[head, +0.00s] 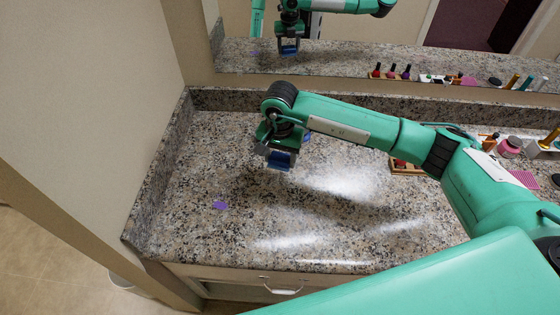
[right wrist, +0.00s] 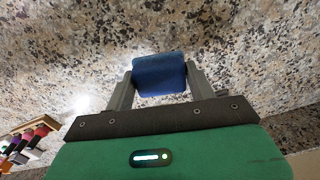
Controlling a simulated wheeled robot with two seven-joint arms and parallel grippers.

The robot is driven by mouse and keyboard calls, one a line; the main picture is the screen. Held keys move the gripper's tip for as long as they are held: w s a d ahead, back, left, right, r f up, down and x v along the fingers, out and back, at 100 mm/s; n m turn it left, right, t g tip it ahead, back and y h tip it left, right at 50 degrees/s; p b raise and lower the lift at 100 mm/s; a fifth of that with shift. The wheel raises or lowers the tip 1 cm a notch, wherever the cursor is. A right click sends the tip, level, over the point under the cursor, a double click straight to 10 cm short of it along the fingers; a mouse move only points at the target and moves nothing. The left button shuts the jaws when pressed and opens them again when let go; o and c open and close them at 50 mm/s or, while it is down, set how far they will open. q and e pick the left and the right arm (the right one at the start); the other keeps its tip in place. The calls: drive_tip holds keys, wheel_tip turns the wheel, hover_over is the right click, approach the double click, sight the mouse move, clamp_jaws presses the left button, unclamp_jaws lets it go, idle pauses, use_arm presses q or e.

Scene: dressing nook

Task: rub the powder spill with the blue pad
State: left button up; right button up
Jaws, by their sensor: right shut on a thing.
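The blue pad (head: 281,160) is held between the fingers of my right gripper (head: 279,154), above the granite counter. In the right wrist view the blue pad (right wrist: 159,74) sits between the two grey fingers of my right gripper (right wrist: 160,85), with speckled counter behind it. A small flat purple patch (head: 220,205), which looks like the powder spill, lies on the left part of the counter. The pad is to the right of the patch and farther back, apart from it. The patch does not show in the right wrist view. My left gripper is not in view.
A wooden holder (head: 405,168) is partly hidden beneath my right arm. A pink jar (head: 510,147) and other toiletries stand at the right. A mirror (head: 340,55) and low backsplash bound the back; a wall bounds the left. The counter around the purple patch is clear.

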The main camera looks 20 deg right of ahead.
drive_tip(key=shift+r, duration=0.95)
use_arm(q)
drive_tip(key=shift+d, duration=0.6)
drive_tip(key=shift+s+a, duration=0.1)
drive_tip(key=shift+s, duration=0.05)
